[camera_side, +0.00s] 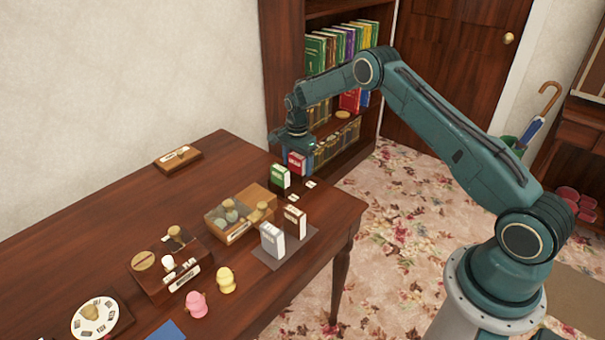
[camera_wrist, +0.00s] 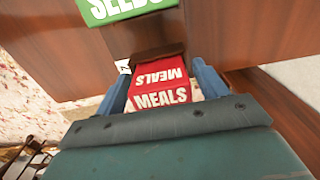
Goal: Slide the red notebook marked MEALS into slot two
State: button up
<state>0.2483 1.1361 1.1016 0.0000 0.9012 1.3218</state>
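The red notebook marked MEALS (camera_side: 297,161) is upright below my gripper (camera_side: 294,143), near the far right edge of the table.
A wooden tray (camera_side: 225,229), a wooden box (camera_side: 155,283), pink and yellow figures (camera_side: 227,280) occupy the table. A bookcase (camera_side: 280,70) stands behind my gripper.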

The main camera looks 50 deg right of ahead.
jog(key=shift+o, duration=0.2)
notch_tip(320, 180, up, 14)
jog(key=shift+f, duration=0.15)
dwell(0.7)
dwell(0.5)
